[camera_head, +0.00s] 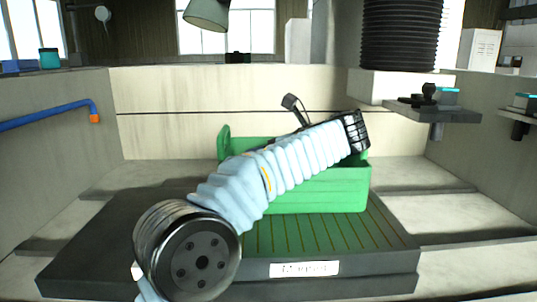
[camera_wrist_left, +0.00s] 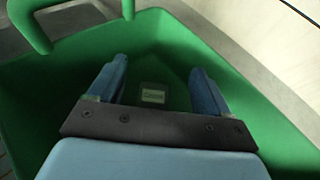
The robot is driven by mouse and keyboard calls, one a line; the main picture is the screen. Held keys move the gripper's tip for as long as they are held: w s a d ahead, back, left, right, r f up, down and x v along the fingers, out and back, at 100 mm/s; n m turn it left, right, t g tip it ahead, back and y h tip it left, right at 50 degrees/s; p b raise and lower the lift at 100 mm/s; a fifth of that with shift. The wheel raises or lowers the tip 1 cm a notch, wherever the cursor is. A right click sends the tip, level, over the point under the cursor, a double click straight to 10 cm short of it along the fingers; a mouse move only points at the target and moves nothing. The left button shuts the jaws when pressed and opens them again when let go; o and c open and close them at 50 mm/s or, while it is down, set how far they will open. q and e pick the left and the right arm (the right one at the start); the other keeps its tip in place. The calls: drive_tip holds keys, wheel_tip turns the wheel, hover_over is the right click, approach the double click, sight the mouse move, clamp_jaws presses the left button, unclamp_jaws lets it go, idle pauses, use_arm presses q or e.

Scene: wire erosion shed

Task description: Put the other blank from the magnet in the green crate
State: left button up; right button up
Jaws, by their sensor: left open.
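The green crate (camera_head: 335,190) stands at the back of the dark magnet plate (camera_head: 385,235), which has a striped top and a label on its front. My left arm crosses in front of the crate, and its black wrist end is above the crate's right part. My left gripper (camera_wrist_left: 160,68) is open over the crate's inside in the left wrist view, with nothing between its fingers. A small pale, grey-edged piece (camera_wrist_left: 153,94) shows low in the crate (camera_wrist_left: 60,75); I cannot tell whether it is a blank or a label. No blank shows on the magnet's uncovered part; my arm hides some of it.
Pale tank walls (camera_head: 225,90) enclose the work area. A black ribbed column (camera_head: 400,35) hangs at the back right, above a bracket (camera_head: 440,110). A blue pipe (camera_head: 50,115) with an orange end runs along the left wall.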

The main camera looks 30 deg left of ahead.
use_arm(q)
drive_tip(key=v, duration=1.2)
